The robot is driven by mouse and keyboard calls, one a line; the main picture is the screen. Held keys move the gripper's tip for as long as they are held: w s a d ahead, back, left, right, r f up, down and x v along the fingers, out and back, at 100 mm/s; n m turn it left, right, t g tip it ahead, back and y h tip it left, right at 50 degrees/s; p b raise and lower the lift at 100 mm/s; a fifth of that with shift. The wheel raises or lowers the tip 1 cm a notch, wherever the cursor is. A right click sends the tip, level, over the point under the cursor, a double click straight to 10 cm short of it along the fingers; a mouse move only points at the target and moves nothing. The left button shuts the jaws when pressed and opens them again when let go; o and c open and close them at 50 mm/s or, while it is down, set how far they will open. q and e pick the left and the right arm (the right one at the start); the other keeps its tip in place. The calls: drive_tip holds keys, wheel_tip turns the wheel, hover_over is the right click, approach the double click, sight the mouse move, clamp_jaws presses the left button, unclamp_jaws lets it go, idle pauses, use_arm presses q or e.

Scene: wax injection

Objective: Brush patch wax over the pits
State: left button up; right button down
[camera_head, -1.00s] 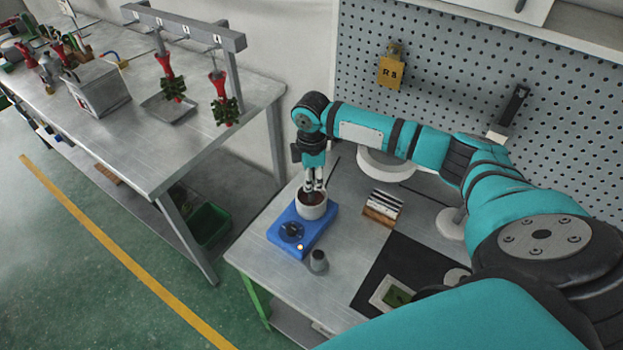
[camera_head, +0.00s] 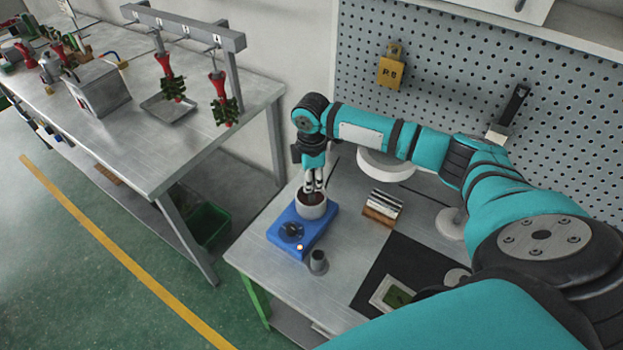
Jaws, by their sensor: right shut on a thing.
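A white pot (camera_head: 312,210) with dark brown wax in it sits on a blue heater (camera_head: 290,233) with a black knob and a small lit lamp, on the near bench. My right gripper (camera_head: 315,188) points down over the pot, its fingertips at the rim. It is shut on a thin thing, probably a brush, that is mostly hidden by the fingers and the pot. A green wax piece (camera_head: 398,297) lies in a pale square tray (camera_head: 382,291) on a black mat (camera_head: 420,262). Pits are too small to see. My left gripper is not in view.
A small grey cup (camera_head: 318,262) stands in front of the heater. A wooden block with striped slats (camera_head: 383,207) stands right of it. A white round thing (camera_head: 386,166) is partly behind my right arm. A pegboard (camera_head: 450,90) closes off the back.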

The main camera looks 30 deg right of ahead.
drive_tip(key=shift+f, duration=0.35)
drive_tip(key=shift+s+f+p, duration=0.1)
drive_tip(key=shift+f+p, duration=0.05)
drive_tip(key=shift+p, duration=0.2)
idle(2.1)
wheel_tip(320, 180, up, 2)
drive_tip(key=shift+r+p, duration=0.1)
drive_tip(key=shift+p, duration=1.05)
wheel_tip(320, 180, up, 5)
drive_tip(key=p, duration=0.5)
drive_tip(key=shift+p, duration=0.4)
drive_tip(key=shift+a, duration=0.1)
